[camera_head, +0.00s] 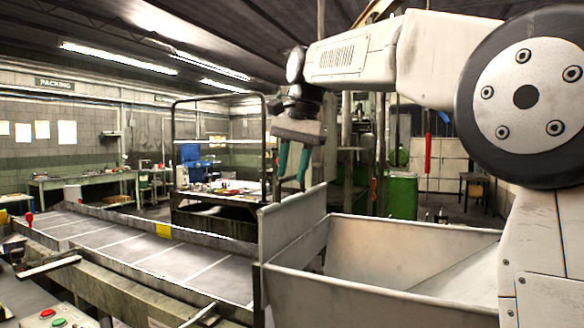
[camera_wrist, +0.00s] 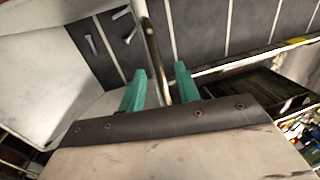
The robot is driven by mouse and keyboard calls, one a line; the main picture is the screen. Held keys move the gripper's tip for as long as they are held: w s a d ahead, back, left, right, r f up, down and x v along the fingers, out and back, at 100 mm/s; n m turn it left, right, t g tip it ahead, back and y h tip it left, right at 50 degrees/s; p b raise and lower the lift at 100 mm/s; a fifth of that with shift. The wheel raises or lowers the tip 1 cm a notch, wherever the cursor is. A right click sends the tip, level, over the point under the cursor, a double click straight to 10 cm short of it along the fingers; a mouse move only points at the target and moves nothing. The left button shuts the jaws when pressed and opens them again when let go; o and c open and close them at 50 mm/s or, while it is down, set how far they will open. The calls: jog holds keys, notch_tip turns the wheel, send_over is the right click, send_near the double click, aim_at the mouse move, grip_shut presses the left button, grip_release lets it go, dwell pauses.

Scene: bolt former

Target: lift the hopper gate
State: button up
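The hopper (camera_head: 395,297) is a pale, worn metal bin at the lower right of the head view, and its sloped inside shows. An upright pale plate (camera_head: 293,222) stands at its conveyor end; I cannot tell for sure whether this is the gate. My gripper (camera_head: 293,178) points down just above this plate, with its two teal fingers apart. In the wrist view my gripper (camera_wrist: 160,72) is open, and a thin metal bar (camera_wrist: 152,45) runs through the gap between the fingers. Whether the fingers touch it is unclear. The hopper's pale wall (camera_wrist: 40,85) shows at left.
A conveyor (camera_head: 150,250) with pale cross lines runs left from the hopper. A control box with buttons (camera_head: 58,316) is at lower left. A cluttered workbench (camera_head: 222,195) stands behind.

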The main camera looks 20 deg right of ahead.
notch_tip(320, 180, up, 8)
jog(key=s+d, duration=0.1)
jog(key=shift+f, duration=0.15)
dwell(0.5)
